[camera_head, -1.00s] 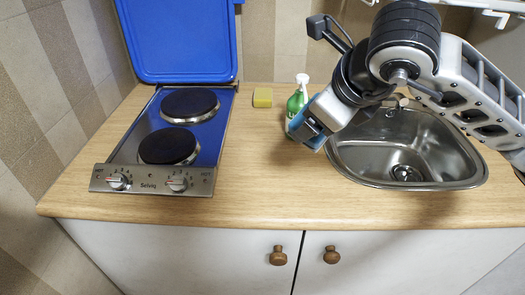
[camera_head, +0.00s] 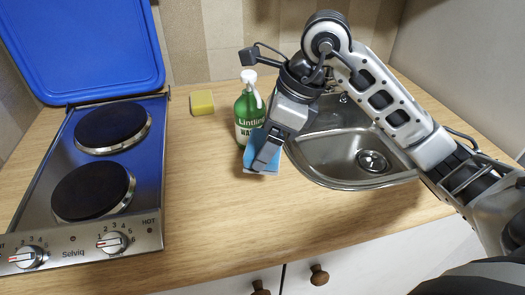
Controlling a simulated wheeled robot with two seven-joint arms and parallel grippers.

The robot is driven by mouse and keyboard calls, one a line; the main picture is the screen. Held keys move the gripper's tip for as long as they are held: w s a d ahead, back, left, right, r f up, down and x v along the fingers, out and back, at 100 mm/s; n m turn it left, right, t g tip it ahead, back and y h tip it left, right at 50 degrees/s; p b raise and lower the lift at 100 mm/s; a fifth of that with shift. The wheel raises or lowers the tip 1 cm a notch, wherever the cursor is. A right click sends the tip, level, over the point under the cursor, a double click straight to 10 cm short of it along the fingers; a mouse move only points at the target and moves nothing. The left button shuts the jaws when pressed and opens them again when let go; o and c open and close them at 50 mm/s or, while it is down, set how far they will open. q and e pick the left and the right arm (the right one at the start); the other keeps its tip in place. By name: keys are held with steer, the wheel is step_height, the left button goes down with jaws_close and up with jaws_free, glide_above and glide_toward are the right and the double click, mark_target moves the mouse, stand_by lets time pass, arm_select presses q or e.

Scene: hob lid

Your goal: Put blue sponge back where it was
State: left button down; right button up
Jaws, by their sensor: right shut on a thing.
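The blue sponge (camera_head: 252,146) is held in my right gripper (camera_head: 266,160), whose fingers are shut on it. The fingers and wrist hide part of the sponge. It is just in front of the green soap bottle (camera_head: 243,119), left of the sink (camera_head: 326,156). I cannot tell whether the sponge touches the counter or the bottle. My left gripper is not in view.
A yellow sponge (camera_head: 202,103) lies at the back of the wooden counter (camera_head: 205,200), left of the bottle. The hob (camera_head: 85,215), with its blue lid (camera_head: 85,45) raised, is at the left. The counter between hob and sink is clear at the front.

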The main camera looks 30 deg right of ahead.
mark_target(264, 141)
steer(key=w+f, duration=0.2)
steer(key=shift+d+f, duration=0.25)
steer(key=shift+f, duration=0.05)
steer(key=shift+w+d+f+p, duration=0.1)
steer(key=shift+w+f+p, duration=0.15)
steer(key=shift+f, duration=0.75)
steer(key=shift+w+f+p, duration=0.2)
steer(key=shift+f, duration=0.75)
steer(key=shift+f, duration=0.1)
steer(key=o, duration=0.5)
steer(key=shift+f, duration=0.1)
steer(key=shift+o, duration=0.5)
steer(key=shift+r, duration=0.35)
steer(key=v, duration=1.1)
steer(key=shift+d+r+b, duration=0.2)
steer(key=shift+r+b, duration=0.15)
steer(key=shift+b, duration=0.1)
